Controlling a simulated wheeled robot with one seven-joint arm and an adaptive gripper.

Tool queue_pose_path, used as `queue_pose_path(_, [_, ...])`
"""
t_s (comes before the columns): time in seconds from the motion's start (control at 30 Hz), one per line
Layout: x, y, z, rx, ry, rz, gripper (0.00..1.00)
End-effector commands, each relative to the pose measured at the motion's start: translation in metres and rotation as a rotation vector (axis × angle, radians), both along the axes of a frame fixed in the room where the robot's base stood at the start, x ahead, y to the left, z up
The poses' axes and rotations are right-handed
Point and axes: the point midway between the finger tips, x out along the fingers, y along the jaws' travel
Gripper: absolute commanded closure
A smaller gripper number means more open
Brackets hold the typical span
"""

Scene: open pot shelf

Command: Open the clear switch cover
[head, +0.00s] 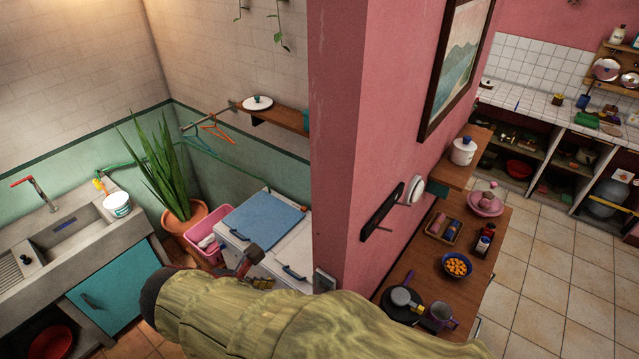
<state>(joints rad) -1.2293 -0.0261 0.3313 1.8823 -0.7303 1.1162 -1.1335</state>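A small pale grey box (324,281) is low on the pink pillar, just above my sleeved arm. It may be the switch with its clear cover, but it is too small to tell, and I cannot see whether a cover is open or shut. My arm, in a yellow-green sleeve, crosses the bottom of the head view and hides the pillar's lower part. My gripper (248,264) shows only in part beyond the sleeve, as dark and reddish pieces in front of the white lidded units. It is left of the grey box and looks apart from it. Its fingertips are unclear.
The pink pillar (335,130) divides the view. Left are a concrete sink (75,240), a potted plant (160,180) and a pink basket (205,232). Right is a wooden shelf with a bowl of orange fruit (457,266), pans and a mug (440,315). Tiled floor (545,260) lies clear beyond.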

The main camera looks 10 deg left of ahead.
Motion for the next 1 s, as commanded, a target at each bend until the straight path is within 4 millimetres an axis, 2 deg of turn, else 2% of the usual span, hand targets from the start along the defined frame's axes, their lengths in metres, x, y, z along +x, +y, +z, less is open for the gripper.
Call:
queue_pose_path(0.27, [-0.002, 0.003, -0.002, 0.081, -0.018, -0.101, 0.58])
queue_pose_path(0.5, [-0.037, -0.014, -0.031, 0.263, 0.029, -0.409, 0.58])
queue_pose_path(0.67, [-0.050, -0.046, -0.050, 0.414, 0.062, -0.700, 0.58])
queue_pose_path(1.0, [-0.044, -0.128, -0.094, 0.716, 0.078, -1.326, 0.58])
